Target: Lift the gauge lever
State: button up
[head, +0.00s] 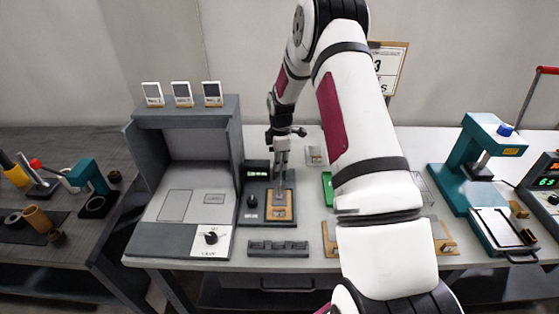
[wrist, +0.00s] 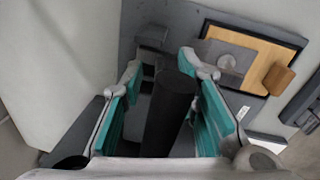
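The gauge (head: 257,194) stands on the bench as a dark base with a small green-lit display, a round dark knob and a wooden-framed plate (head: 279,213). My gripper (head: 281,160) points down above this base, close to its back part. In the wrist view my gripper (wrist: 163,68) is open, with teal pads apart. A dark cylindrical bar (wrist: 168,112) lies between the pads, with gaps visible on both sides. It looks like part of the gauge, but I cannot tell for certain that it is the lever. The head view does not show the lever clearly.
A grey booth (head: 186,115) with a dial stands close on the left, its wall beside the gauge. A dark slotted block (head: 278,248) lies in front. A green item (head: 328,188) is to the right, partly behind my arm. A teal press (head: 476,160) stands farther right.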

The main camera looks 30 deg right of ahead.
grip_shut()
